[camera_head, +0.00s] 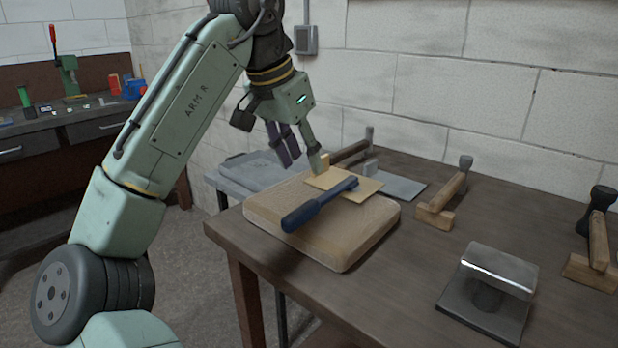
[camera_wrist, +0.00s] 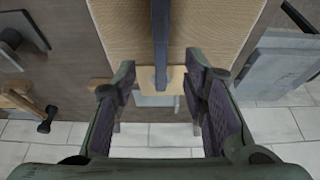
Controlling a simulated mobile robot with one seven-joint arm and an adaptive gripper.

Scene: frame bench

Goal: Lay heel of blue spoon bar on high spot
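The bar also shows in the wrist view (camera_wrist: 160,40), running from the top edge down to the plate. My gripper (camera_head: 303,162) is above the far edge of the block, beyond the bar's thin end. In the wrist view its fingers (camera_wrist: 160,78) are spread apart with nothing gripped. I cannot tell which spot is the high one.
A grey metal plate (camera_head: 402,187) lies behind the block. Wooden tools (camera_head: 445,200) and a shiny metal bracket (camera_head: 490,275) stand to the right on the brown table (camera_head: 400,290). A grey slab (camera_head: 255,170) is at the back left.

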